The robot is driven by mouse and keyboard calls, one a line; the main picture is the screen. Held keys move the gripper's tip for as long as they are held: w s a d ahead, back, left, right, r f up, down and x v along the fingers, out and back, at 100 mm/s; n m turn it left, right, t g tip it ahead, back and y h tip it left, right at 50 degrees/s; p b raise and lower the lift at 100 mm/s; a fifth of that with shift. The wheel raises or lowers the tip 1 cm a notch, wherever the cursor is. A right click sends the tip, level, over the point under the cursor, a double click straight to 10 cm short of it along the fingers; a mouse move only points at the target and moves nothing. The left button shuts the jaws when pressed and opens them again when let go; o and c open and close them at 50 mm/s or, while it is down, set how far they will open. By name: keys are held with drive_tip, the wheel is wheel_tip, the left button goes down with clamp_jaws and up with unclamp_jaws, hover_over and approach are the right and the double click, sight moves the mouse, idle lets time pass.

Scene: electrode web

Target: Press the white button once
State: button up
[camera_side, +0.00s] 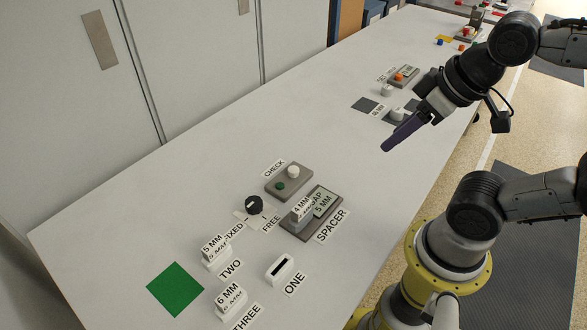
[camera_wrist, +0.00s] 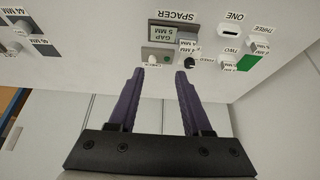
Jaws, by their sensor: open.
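The white button (camera_side: 293,171) stands on a grey box (camera_side: 299,185) labelled CHECK, beside a small green dome (camera_side: 280,186). In the wrist view the CHECK box (camera_wrist: 158,50) lies just beyond the tips of my gripper, and the white button (camera_wrist: 152,58) is small there. My gripper (camera_side: 386,148) has purple fingers and is raised above the table, to the right of and apart from the box in the side view. In the wrist view my gripper (camera_wrist: 160,72) is open, with nothing between its fingers.
A black knob (camera_side: 254,205) labelled FIXED and FREE and a SPACER unit with a GAP 5 MM display (camera_side: 324,203) stand close by the CHECK box. Labelled blocks and a green square (camera_side: 175,289) lie nearer. Another white knob (camera_side: 386,90) is farther back.

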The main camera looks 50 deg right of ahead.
clamp_jaws()
idle(1.5)
